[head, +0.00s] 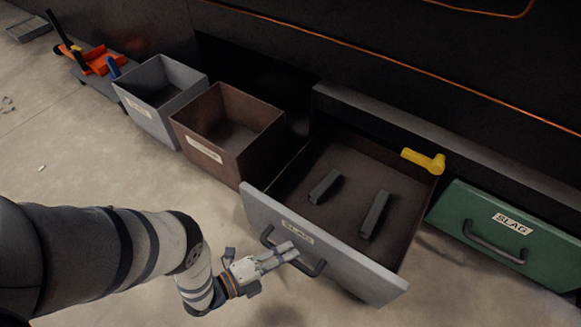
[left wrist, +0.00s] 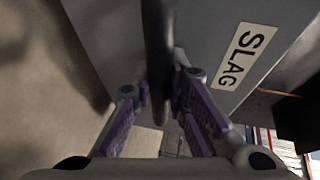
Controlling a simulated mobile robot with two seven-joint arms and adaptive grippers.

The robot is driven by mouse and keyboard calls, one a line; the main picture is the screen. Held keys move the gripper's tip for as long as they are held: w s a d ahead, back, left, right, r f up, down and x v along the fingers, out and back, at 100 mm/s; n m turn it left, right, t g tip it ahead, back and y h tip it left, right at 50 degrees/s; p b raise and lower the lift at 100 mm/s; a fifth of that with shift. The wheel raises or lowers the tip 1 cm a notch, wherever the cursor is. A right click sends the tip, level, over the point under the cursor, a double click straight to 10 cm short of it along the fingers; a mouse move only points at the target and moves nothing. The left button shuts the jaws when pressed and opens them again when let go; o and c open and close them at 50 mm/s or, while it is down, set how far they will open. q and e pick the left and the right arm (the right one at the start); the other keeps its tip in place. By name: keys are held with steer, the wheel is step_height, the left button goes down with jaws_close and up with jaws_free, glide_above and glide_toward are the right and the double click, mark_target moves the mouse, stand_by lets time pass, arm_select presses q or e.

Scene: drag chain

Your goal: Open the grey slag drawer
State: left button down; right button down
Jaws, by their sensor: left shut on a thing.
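The grey slag drawer (head: 335,248) stands pulled out from the dark machine in the head view, its inside showing. Two dark bars (head: 375,214) lie on its floor. Its front has a dark handle (head: 312,268) and a label partly covered by my gripper. My left gripper (head: 290,250) is at that handle, shut on it. In the left wrist view the handle (left wrist: 158,60) runs between the two fingers, with the SLAG label (left wrist: 243,56) to the right on the grey front. My right gripper is in neither view.
A closed green SLAG drawer (head: 500,230) is on the right. A yellow lever (head: 424,160) is at the grey drawer's back right corner. A brown bin (head: 228,130) and a grey bin (head: 160,95) stand to the left. An orange jack-like tool (head: 95,60) is farther left. Floor in front is mostly clear.

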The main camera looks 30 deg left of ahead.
arm_select(q)
steer(key=shift+s, duration=0.25)
steer(key=c, duration=1.6)
jaws_free()
steer(key=shift+o, duration=0.2)
steer(key=v, duration=1.2)
